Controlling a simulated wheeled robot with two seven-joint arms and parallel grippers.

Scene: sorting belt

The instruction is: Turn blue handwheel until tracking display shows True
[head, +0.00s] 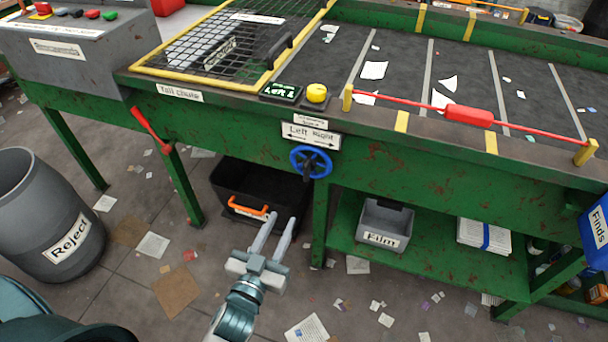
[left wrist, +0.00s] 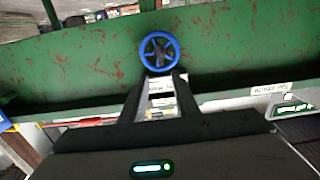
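The blue handwheel (head: 311,162) is on the green front of the belt frame, below a "Left Right" sign with arrows. It also shows in the left wrist view (left wrist: 159,51), just beyond my fingertips. The small tracking display (head: 281,91) has green text that seems to read "Left 1". My left gripper (head: 280,222) is below and left of the wheel, pointing up towards it. Its two fingers are apart with nothing between them, and they look clear of the wheel. My right gripper is not in view.
A yellow button (head: 317,93) sits beside the display. A black crate (head: 225,185) with an orange handle stands under the frame behind my gripper. A grey Film bin (head: 385,222) is on the lower shelf. A red lever (head: 150,128) sticks out left.

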